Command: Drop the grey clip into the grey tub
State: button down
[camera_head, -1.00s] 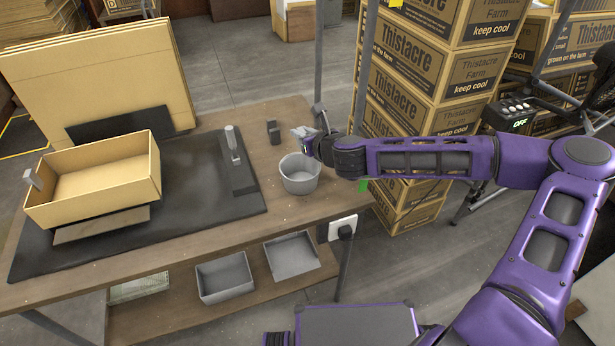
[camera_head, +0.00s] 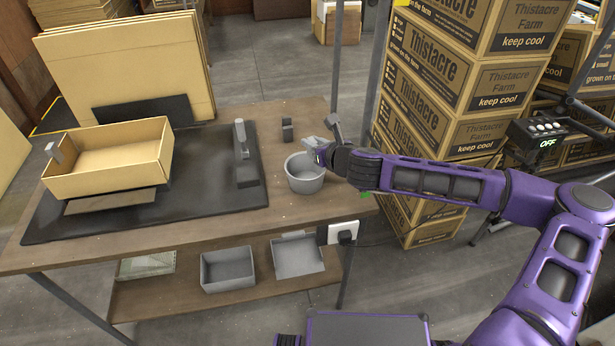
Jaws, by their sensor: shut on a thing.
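The grey tub (camera_head: 305,182) is a round open bowl near the right end of the wooden table. My gripper (camera_head: 320,151) is over the tub's far right rim, shut on a small light-grey piece that looks like the grey clip (camera_head: 311,143). The clip shows above the tub's far rim, and the fingers partly hide it. I cannot tell exactly how high it is above the tub. Another grey clip-like piece (camera_head: 53,151) sits on the left wall of the cardboard tray (camera_head: 120,185).
A black mat (camera_head: 215,196) on the table (camera_head: 285,120) bears the tray and a dark stand with a grey lever (camera_head: 243,160). A small dark block (camera_head: 287,129) stands behind the tub. Stacked cartons (camera_head: 435,120) rise at the right. Grey bins (camera_head: 228,272) are on the lower shelf.

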jog(key=shift+f+b, duration=2.45)
jog(key=shift+f, duration=0.35)
jog(key=c, duration=0.7)
grip_release()
jog(key=shift+r, duration=0.1)
